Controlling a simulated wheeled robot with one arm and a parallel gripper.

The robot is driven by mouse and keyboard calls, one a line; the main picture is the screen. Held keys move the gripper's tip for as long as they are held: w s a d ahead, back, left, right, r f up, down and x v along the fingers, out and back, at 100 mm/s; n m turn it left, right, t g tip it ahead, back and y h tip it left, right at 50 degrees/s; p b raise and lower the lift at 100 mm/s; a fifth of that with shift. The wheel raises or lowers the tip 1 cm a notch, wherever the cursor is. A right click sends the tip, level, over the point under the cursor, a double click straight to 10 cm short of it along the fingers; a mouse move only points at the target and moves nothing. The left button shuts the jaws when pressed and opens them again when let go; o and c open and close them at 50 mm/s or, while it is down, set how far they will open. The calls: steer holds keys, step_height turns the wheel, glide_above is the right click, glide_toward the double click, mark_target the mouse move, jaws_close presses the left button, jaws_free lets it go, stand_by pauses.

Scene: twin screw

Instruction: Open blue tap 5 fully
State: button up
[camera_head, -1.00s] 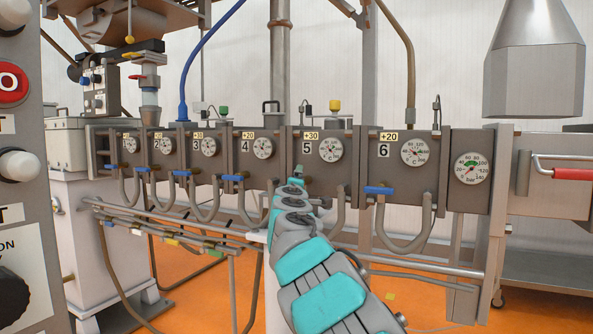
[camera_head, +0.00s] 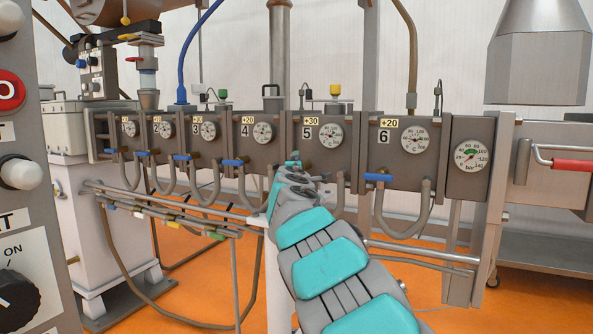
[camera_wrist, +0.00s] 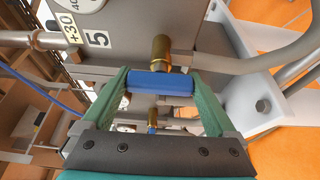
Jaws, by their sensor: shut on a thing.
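Blue tap 5 has a blue bar handle (camera_wrist: 160,82) on a brass stem (camera_wrist: 162,52), under the block marked 5 (camera_wrist: 97,40) in the wrist view. My gripper (camera_wrist: 160,84) has its two green fingers at the two ends of the blue handle, shut on it. The handle lies across the wrist picture, level from finger to finger. In the head view my gripper (camera_head: 292,164) is at the lower left of block 5 (camera_head: 308,132); the tap itself is hidden there by my gripper and arm.
Blue tap 6 (camera_head: 378,177) is to the right, with a hose loop (camera_head: 405,232) beside it. Blue tap 4 (camera_head: 233,163) is to the left. A horizontal rail (camera_head: 420,251) and several thin pipes run below the blocks.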

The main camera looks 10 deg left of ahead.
steer(key=o, duration=1)
steer(key=shift+a+f, duration=0.1)
steer(key=shift+s, duration=0.1)
steer(key=s+b, duration=0.2)
steer(key=s, duration=0.5)
steer(key=shift+s+d, duration=0.2)
steer(key=shift+s, duration=0.15)
